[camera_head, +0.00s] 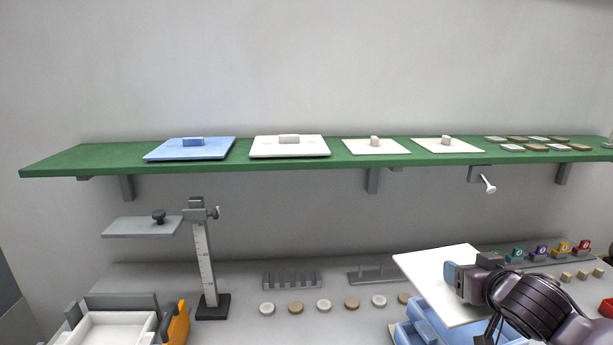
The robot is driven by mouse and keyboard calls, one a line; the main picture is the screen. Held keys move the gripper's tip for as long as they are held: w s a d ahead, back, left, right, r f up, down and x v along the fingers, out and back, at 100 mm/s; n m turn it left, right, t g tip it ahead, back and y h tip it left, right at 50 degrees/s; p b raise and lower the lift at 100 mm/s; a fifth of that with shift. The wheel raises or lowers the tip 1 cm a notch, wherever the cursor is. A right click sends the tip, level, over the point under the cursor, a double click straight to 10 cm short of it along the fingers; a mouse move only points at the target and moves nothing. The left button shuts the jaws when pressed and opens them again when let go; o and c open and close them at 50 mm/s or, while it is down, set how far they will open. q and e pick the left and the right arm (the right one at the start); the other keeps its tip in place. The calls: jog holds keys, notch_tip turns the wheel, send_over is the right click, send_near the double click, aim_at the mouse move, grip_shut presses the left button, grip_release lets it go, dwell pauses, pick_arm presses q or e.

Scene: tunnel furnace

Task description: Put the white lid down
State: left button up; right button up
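A flat white lid (424,272) is at the lower right, above or on a blue crate (428,326). I cannot tell whether it touches the crate. My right gripper (455,280) reaches in from the right and is over the middle of this lid. Its fingers hide the spot where a handle would be, so their grip cannot be seen. Another white lid with a block handle (290,150) lies on the green shelf (80,160), between a blue lid (190,152) and two thinner white lids (376,148). My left gripper is out of view.
A height gauge (205,265) with a grey plate (140,227) stands at the left. A white tray (115,330) sits at the lower left. Several round discs (324,306) and a slotted grey rack (291,280) are on the bench. Coloured items (541,252) stand at the right.

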jog(key=s+a+f+b, duration=0.1)
jog(key=s+a+f, duration=0.8)
jog(key=a+f, duration=0.1)
jog(key=shift+f+m+h, duration=0.3)
jog(key=shift+f+h, duration=0.1)
jog(key=shift+a, duration=0.1)
jog(key=shift+r, duration=0.1)
dwell(0.3)
jog(key=shift+y, duration=0.4)
jog(key=w+d+r, duration=0.4)
jog(key=d+r, duration=0.1)
jog(key=w+d+r+p, duration=0.1)
jog(key=w+d+r, duration=0.3)
jog(key=d+r, duration=0.2)
jog(key=w+d+r, duration=0.4)
jog(key=d+r, duration=0.2)
jog(key=shift+w+d+p, duration=0.15)
jog(key=shift+w+p, duration=0.2)
jog(key=shift+p, duration=0.05)
jog(key=shift+d+f, duration=0.2)
jog(key=shift+d, duration=0.15)
jog(key=shift+w+a+f+n, duration=0.1)
jog(key=shift+a+f+n, duration=0.2)
jog(key=shift+n, duration=0.1)
jog(key=shift+a, duration=0.1)
